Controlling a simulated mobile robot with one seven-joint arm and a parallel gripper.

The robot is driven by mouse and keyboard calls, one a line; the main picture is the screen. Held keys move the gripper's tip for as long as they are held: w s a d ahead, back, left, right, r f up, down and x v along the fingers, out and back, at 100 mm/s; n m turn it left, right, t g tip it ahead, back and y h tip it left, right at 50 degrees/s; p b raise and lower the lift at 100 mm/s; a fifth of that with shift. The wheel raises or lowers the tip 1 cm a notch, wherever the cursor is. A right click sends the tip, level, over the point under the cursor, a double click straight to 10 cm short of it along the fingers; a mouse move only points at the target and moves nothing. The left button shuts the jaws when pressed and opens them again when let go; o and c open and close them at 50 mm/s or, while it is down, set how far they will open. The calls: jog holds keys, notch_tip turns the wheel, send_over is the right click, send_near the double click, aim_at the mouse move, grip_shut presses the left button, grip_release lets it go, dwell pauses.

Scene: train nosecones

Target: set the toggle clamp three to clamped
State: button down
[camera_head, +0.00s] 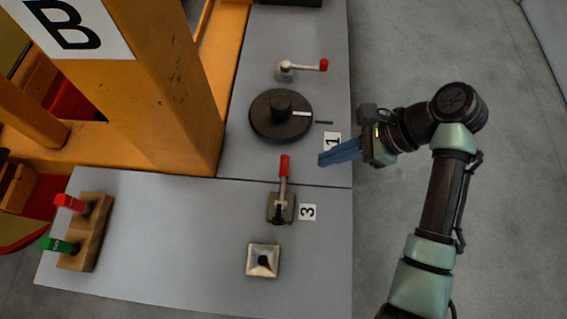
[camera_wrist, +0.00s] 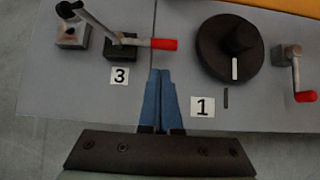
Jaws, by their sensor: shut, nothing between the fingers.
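Toggle clamp three (camera_head: 281,207) sits on the grey table beside the label "3" (camera_head: 308,212). Its red-tipped handle (camera_head: 285,165) extends toward the top of the head view. In the wrist view the clamp (camera_wrist: 120,46) is at upper left, with its red grip (camera_wrist: 163,44) pointing right. My gripper (camera_head: 322,160) is shut and empty, with blue fingers near the table's right edge. It is to the right of the red grip and apart from it. In the wrist view the fingertips (camera_wrist: 160,74) lie below the red grip.
A black handwheel (camera_head: 280,127) stands near label "1" (camera_head: 332,142), with a red-knobbed crank (camera_head: 305,66) beyond. A square-based lever (camera_head: 262,262) stands near the clamp. A wooden block (camera_head: 88,235) with red and green handles is at left. An orange post (camera_head: 165,85) rises beside the table.

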aim_at(295, 177)
jog(key=shift+d, duration=0.15)
jog(key=shift+f, duration=0.1)
jog(key=x, duration=1)
jog(key=shift+r+p, duration=0.25)
jog(key=shift+p, duration=0.25)
jog(key=shift+r+p, duration=0.15)
jog(key=shift+p, duration=0.55)
